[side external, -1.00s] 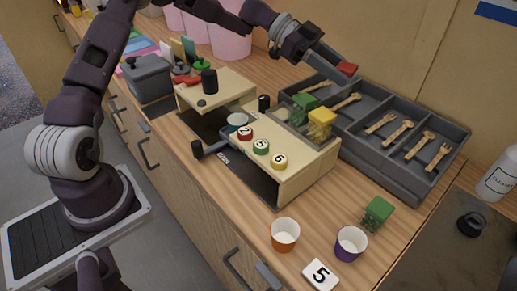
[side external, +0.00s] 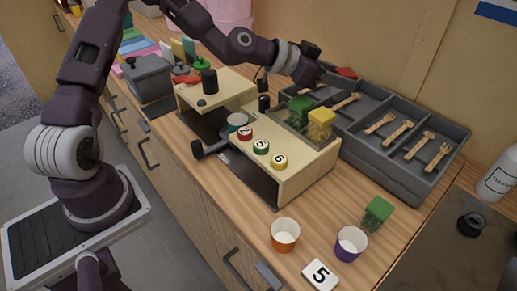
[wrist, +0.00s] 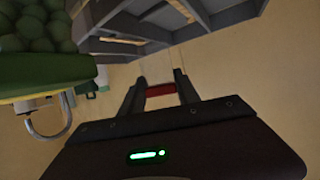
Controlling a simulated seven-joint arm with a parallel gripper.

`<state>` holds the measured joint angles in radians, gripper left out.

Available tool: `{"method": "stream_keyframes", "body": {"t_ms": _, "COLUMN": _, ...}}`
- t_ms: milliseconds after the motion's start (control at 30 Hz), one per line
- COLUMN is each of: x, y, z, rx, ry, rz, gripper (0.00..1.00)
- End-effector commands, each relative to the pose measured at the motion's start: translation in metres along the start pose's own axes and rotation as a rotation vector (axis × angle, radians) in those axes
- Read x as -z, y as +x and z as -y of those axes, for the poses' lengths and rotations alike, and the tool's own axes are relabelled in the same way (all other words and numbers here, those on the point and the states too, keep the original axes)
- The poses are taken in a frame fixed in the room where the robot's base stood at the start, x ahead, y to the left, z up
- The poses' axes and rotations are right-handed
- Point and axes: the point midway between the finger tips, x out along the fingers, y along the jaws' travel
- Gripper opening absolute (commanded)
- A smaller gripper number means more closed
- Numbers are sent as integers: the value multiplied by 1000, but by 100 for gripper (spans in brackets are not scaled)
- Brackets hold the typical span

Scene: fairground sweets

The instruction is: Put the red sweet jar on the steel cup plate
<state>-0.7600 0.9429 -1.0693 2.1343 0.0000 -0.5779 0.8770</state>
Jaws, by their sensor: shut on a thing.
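The red sweet jar shows only as its red lid (side external: 346,72) at the back left end of the dark divided tray. My gripper (wrist: 160,90) is shut on the jar, and the red (wrist: 160,91) shows between its fingers in the wrist view. The rest of the jar is hidden. The steel cup plate (side external: 284,125) is the recessed top of the wooden toy machine, in front of the tray. A green-lidded jar (side external: 302,103) and a yellow-lidded jar (side external: 320,124) stand on it. Between and beside them some plate surface is bare.
The dark divided tray (side external: 425,178) holds wooden cutlery. A metal hook (wrist: 45,130) and the green-lidded jar (wrist: 45,72) are close at the left of the wrist view. An orange cup (side external: 285,234), a purple cup (side external: 351,243) and another green jar (side external: 377,212) stand at the front.

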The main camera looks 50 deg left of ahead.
Motion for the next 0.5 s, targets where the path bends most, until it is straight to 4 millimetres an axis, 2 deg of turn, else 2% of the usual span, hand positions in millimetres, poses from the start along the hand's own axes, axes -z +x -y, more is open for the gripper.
{"method": "stream_keyframes", "body": {"t_ms": 200, "x": -10, "y": -40, "z": 8, "rx": 304, "ry": -112, "rz": -2, "gripper": 0}}
{"method": "stream_keyframes", "body": {"t_ms": 367, "x": -9, "y": -68, "z": 14, "rx": 430, "ry": -175, "rz": -2, "gripper": 0}}
{"method": "stream_keyframes", "body": {"t_ms": 433, "x": -9, "y": -75, "z": 23, "rx": 452, "ry": -188, "rz": -2, "gripper": 0}}
{"method": "stream_keyframes", "body": {"t_ms": 500, "x": -12, "y": -83, "z": 42, "rx": 462, "ry": -196, "rz": -2, "gripper": 0}}
